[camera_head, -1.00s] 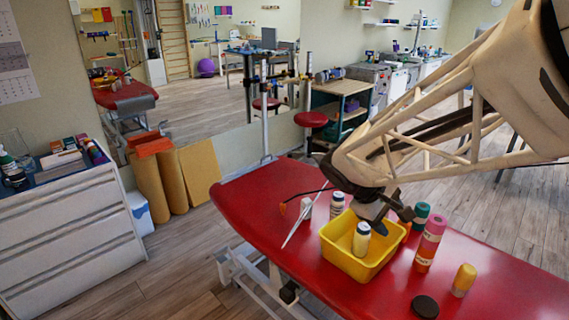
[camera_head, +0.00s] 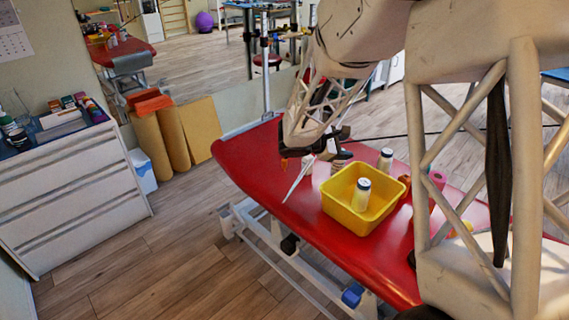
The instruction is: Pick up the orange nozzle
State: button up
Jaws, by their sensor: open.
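The orange nozzle (camera_head: 284,164) is a small orange tip at the left part of the red treatment table (camera_head: 245,165). A dark part joins its top, and it sits left of a small white object (camera_head: 307,162). My gripper (camera_head: 334,149) is over the table, to the right of the nozzle and apart from it. Its dark fingers are open and appear empty, though the arm hides part of them. A bottle (camera_head: 340,166) stands close by the fingers, partly covered.
A yellow bin (camera_head: 345,216) holds a white bottle (camera_head: 362,192). Another white bottle (camera_head: 386,158) stands behind it. A pink bottle (camera_head: 437,180) is partly hidden by my arm. A thin white strip (camera_head: 296,183) lies near the nozzle. The table's left end is clear.

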jog(key=w+a+f+n+t, duration=0.6)
jog(key=w+a+f+n, duration=0.2)
jog(key=w+a+f, duration=0.4)
jog(key=n+t+y, duration=0.5)
jog(key=n, duration=0.2)
send_near(283, 162)
jog(key=x, duration=0.3)
jog(key=shift+w, duration=0.25)
jog(key=shift+d, duration=0.1)
jog(key=shift+x, duration=1.25)
jog(key=shift+w+d, duration=0.1)
jog(key=shift+x, duration=2.45)
jog(key=shift+c, duration=0.5)
